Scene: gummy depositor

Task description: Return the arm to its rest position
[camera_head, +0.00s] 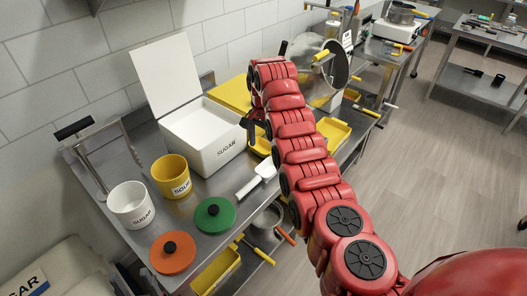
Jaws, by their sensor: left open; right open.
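My red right arm reaches in from the lower right across the metal table. Its gripper (247,127) is at the far end, beside the right side of the white sugar box (203,134). The gripper is small and partly hidden by the arm, and nothing shows held in it. The sugar box stands with its lid (166,72) raised. A white scoop (258,179) lies on the table below the gripper, apart from it. My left gripper is not in view.
A white sugar cup (131,205), a yellow sour cup (171,176), an orange lid (173,253) and a green lid (215,215) stand at the table's left. Yellow trays (333,133) and a large metal drum (318,68) are behind my arm. The floor (440,180) at right is clear.

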